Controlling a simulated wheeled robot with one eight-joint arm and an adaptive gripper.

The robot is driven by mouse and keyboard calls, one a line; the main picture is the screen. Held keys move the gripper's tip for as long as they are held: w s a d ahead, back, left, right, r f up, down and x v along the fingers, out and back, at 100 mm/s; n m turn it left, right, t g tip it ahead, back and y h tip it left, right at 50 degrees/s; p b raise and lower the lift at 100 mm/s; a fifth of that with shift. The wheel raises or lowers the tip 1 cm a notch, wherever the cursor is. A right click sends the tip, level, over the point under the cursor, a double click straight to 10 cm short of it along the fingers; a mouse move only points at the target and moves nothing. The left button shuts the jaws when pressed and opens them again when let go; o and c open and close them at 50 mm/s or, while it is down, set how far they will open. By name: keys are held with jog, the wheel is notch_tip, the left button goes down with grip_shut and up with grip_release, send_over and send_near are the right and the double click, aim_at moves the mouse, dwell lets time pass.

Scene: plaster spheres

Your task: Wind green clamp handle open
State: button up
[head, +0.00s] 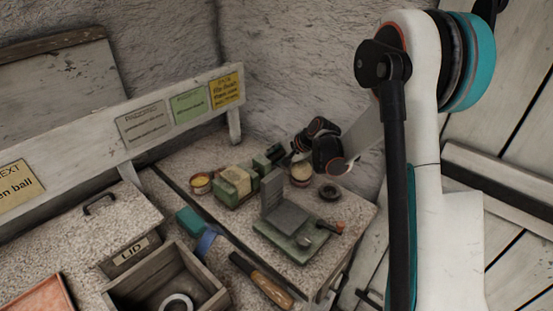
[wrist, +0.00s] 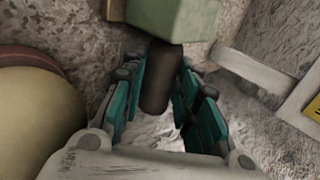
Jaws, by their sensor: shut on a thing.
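In the head view my gripper (head: 272,158) is small and dark beside the clamp's right end, and the handle is hard to make out there.
A pot with cream contents (head: 302,173) stands right of the clamp; a cream dome (wrist: 30,125) is close by in the wrist view. A grey upright plate on a green base (head: 290,238) stands in front. A yellow-filled tin (head: 200,183) is at left. The wall is close behind.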

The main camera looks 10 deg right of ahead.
aim_at(277, 156)
dwell(0.4)
jog(key=o, duration=1.1)
jog(key=shift+c, duration=0.2)
notch_tip(277, 156, up, 10)
